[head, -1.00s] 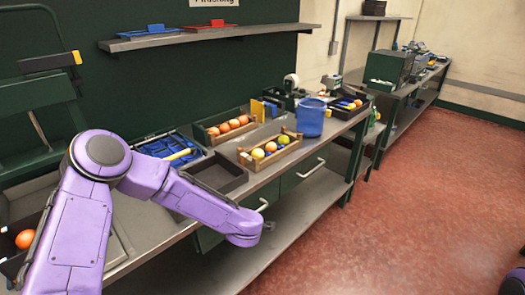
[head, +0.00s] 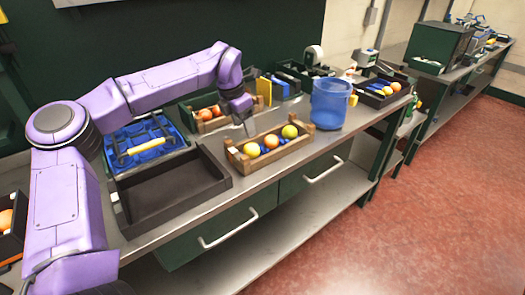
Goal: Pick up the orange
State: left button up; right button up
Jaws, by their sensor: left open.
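A small wooden crate (head: 268,163) stands near the table's front edge. In it lie an orange (head: 271,141), a yellow fruit (head: 252,150) to its left and a yellow-green fruit (head: 289,132) to its right. My left gripper (head: 247,130) points down just above the crate's back left side, behind the yellow fruit. It is open and seems empty, though its fingers show small. More oranges (head: 205,114) lie in a second wooden crate behind, partly hidden by my left arm. My right gripper is out of view.
An empty black tray (head: 175,190) stands left of the crate, with a blue basket (head: 140,152) behind it. A blue bucket (head: 330,104) stands close on the right. A black tray (head: 372,98) with oranges is beyond. Another orange (head: 6,219) shows at far left.

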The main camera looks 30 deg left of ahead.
aim_at(250, 145)
pick_arm(q)
jog(key=shift+w+a+f, duration=0.1)
jog(key=shift+w+f, duration=0.1)
jog(key=shift+f, duration=0.05)
jog(key=shift+s, duration=0.1)
jog(key=x, duration=0.3)
jog(key=p+x, duration=0.1)
jog(key=x, duration=0.2)
jog(key=p+x, duration=0.1)
jog(key=x, duration=0.2)
jog(key=shift+s+d, duration=0.2)
jog(key=shift+d, duration=0.1)
jog(key=shift+w+f, duration=0.15)
jog(key=shift+f, duration=0.3)
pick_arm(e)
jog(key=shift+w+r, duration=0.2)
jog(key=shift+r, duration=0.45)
pick_arm(q)
jog(key=c, duration=0.7)
